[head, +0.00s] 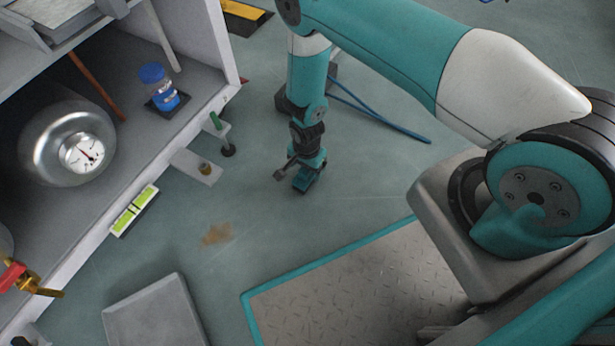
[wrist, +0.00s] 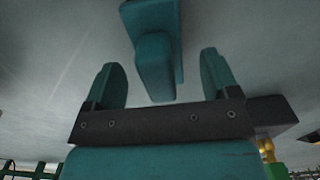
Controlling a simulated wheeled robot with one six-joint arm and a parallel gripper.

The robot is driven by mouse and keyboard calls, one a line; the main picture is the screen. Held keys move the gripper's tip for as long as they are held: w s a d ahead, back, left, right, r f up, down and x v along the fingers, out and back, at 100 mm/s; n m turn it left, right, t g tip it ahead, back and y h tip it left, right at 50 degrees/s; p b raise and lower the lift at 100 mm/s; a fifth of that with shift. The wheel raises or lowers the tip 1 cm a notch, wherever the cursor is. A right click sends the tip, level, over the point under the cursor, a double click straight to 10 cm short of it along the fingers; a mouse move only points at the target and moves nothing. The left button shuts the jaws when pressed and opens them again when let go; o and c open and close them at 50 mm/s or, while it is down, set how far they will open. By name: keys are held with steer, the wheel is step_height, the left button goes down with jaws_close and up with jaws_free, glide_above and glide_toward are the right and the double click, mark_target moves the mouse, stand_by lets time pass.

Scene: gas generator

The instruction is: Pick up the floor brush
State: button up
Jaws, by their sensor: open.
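The floor brush (wrist: 155,68) appears in the wrist view as a teal handle-like piece joined to a wider teal and grey part at the top edge. In the head view, the small teal shape low under my gripper (head: 301,167) looks like this brush (head: 309,182), partly hidden by the gripper. In the wrist view, my gripper (wrist: 159,62) is open, with one teal finger on each side of the near end of the brush and gaps between. The gripper points down close to the floor. Whether it touches the brush cannot be told.
A cabinet (head: 228,60) on the left holds a pressure gauge (head: 85,154) and a blue-lidded jar (head: 165,88).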

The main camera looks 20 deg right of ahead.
steer(key=shift+f, duration=0.9)
steer(key=shift+r, duration=0.1)
steer(key=shift+c, duration=0.2)
steer(key=c, duration=1)
step_height(320, 180, up, 20)
steer(key=p, duration=1)
